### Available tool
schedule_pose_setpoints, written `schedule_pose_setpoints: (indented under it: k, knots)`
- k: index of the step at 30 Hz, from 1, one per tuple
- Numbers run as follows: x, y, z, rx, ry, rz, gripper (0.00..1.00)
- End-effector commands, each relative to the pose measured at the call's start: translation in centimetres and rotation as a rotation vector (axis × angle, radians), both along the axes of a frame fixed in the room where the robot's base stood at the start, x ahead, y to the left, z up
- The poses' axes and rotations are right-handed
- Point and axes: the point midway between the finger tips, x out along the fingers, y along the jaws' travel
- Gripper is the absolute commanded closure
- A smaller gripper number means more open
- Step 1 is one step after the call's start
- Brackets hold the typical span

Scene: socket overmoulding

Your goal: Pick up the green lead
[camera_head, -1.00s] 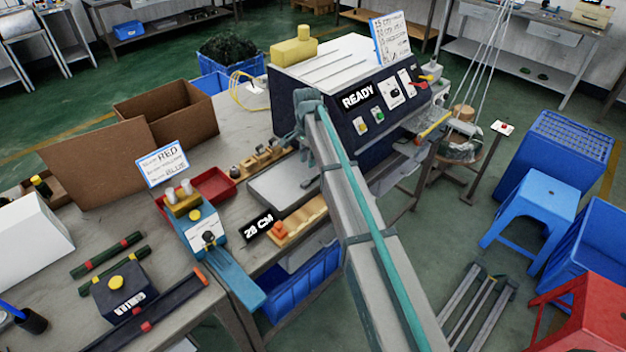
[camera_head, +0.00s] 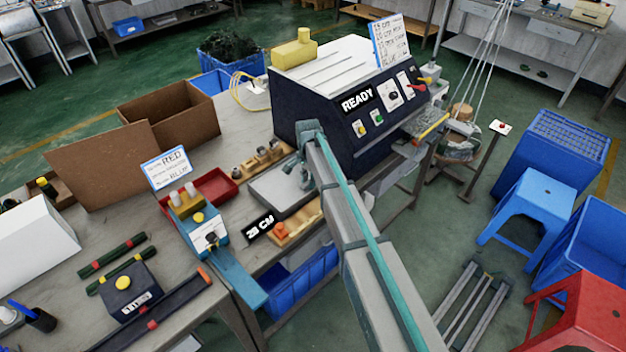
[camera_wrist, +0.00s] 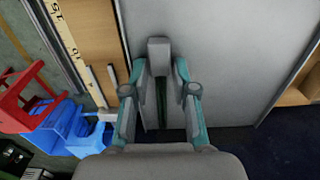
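In the wrist view a thin dark green strip (camera_wrist: 162,101), which looks like the green lead, lies between my fingers over a grey plate. A grey block (camera_wrist: 158,55) sits at its far end, between my fingertips. I cannot tell whether the two are joined. My gripper (camera_wrist: 159,72) is open, with a finger on each side of the block and small gaps showing. In the head view my gripper (camera_head: 305,172) is over the grey plate (camera_head: 272,192), in front of the machine. The lead cannot be made out there.
The dark machine (camera_head: 340,125) with a READY display stands just behind my gripper. A wooden board (camera_head: 303,222) with an orange piece lies at the plate's front. A blue device (camera_head: 203,236) and red tray (camera_head: 213,187) are to the left. A blue bin (camera_head: 310,280) is below.

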Motion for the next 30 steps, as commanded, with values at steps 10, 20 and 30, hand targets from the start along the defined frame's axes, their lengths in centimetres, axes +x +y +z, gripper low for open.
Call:
schedule_pose_setpoints:
  k: [10, 20, 30]
  knots:
    - [0.0, 0.0, 0.0, 0.0, 0.0, 0.0, 1.0]
    - [0.0, 0.0, 0.1, 0.0, 0.0, 0.0, 1.0]
    - [0.0, 0.0, 1.9, 0.001, -0.002, 0.0, 1.0]
